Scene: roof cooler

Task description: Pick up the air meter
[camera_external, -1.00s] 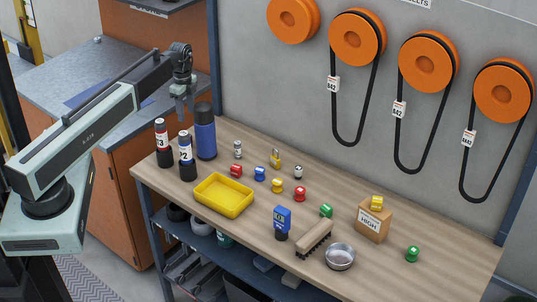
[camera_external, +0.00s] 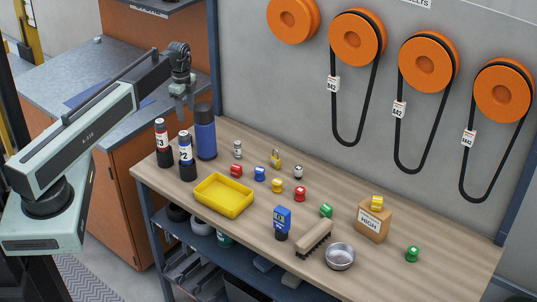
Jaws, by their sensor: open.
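The air meter (camera_external: 282,221) looks to be the small blue device with a pale display and a dark base. It stands upright on the wooden bench (camera_external: 440,268), near the front edge, between the yellow tray and the brush. My gripper (camera_external: 184,117) is open and empty. It points down above the left end of the bench, behind the two labelled bottles and left of the blue flask, far from the air meter. Nothing hides the air meter.
Around it are a yellow tray (camera_external: 223,196), a brush (camera_external: 314,238), a metal bowl (camera_external: 340,256), a cardboard box (camera_external: 373,221) and several small coloured caps. A tall blue flask (camera_external: 205,133) and bottles (camera_external: 186,157) stand at the left. Belts hang on the wall behind.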

